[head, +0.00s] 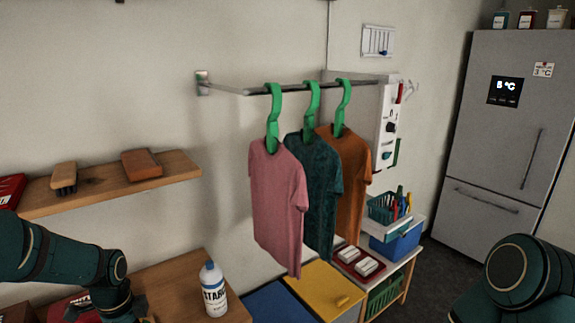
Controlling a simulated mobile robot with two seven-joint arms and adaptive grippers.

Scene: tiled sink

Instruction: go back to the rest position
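My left arm comes in from the left edge in the head view and bends down at the wrist. The part of my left gripper (138,306) that shows is dark and small, low over the wooden table, cut by the bottom edge; its fingers are not clear. I see nothing held in it. My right arm shows only as a dark green joint at the bottom right corner. My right gripper is out of the picture.
Pink (277,200), dark teal (322,190) and orange (350,175) shirts hang on green hangers from a wall rail. A white starch bottle (213,292) stands on the wooden table (180,284). A shelf (110,192) holds brushes. A fridge (510,120) stands right.

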